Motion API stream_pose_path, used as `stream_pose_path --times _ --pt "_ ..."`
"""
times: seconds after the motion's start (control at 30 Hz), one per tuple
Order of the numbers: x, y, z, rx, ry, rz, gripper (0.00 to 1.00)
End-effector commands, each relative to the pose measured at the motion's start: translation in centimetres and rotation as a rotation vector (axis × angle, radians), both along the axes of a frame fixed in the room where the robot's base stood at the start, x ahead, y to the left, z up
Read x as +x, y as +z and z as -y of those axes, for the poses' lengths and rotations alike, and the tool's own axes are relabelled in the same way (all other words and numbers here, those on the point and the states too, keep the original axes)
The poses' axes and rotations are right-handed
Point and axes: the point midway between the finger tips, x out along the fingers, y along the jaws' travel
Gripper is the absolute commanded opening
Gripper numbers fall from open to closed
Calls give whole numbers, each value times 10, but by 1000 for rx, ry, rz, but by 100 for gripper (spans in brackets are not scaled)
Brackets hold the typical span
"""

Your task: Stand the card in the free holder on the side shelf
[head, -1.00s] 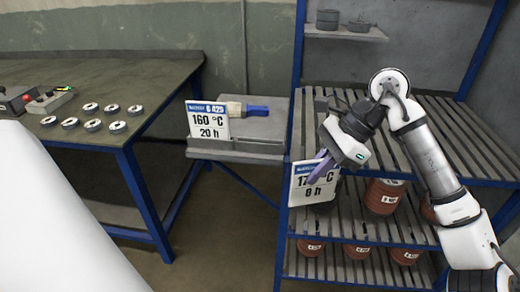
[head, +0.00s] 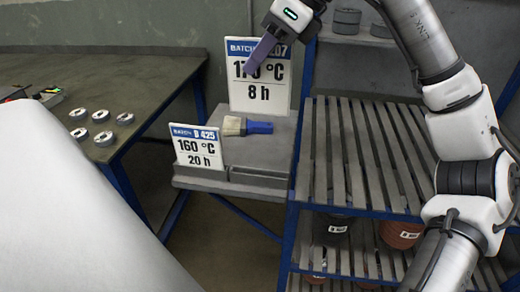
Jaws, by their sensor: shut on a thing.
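The held card (head: 262,92), white with a blue band and reading "8 h", is upright in my gripper (head: 252,66). The purple fingers cross its face and hide part of its temperature figure. In the picture its lower edge lies over the back of the side shelf (head: 233,155), behind the brush; I cannot tell how high it hangs. A second card (head: 197,150), "160 °C 20 h", stands at the shelf's front left. To its right, a low bare grey block (head: 262,174) runs along the front edge; it may be the free holder, but its slot is not clear.
A brush (head: 248,126) with a blue handle lies on the side shelf, behind the front edge. A slatted rack (head: 360,150) with blue posts stands close on the right. A workbench (head: 150,85) with several discs is on the left.

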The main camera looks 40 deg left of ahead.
Motion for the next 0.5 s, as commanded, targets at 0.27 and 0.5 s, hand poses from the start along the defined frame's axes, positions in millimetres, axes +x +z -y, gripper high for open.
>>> stream_pose_path --times 0.27,0.5 --pt "1 -76 0 1 1 -5 0" --pt "1 -122 1 1 0 -3 0"
